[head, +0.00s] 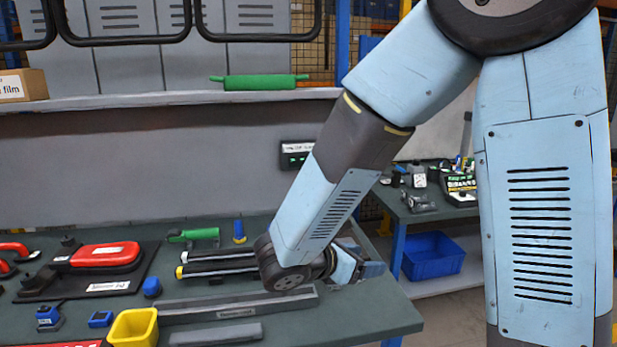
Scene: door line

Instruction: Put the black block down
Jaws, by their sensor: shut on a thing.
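My gripper (372,269) is at the end of the blue and dark grey arm, low over the right end of the dark green workbench (380,317). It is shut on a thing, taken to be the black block. My wrist hides most of the jaws, and I cannot make out the block's outline. I cannot tell whether it touches the bench top.
A grey rail (225,307), a dark bar (216,334) and a yellow bin (134,328) lie left of my wrist. Black tubes (215,268) and a green tool (193,235) lie behind. A blue crate (432,256) stands beyond the bench's right edge.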

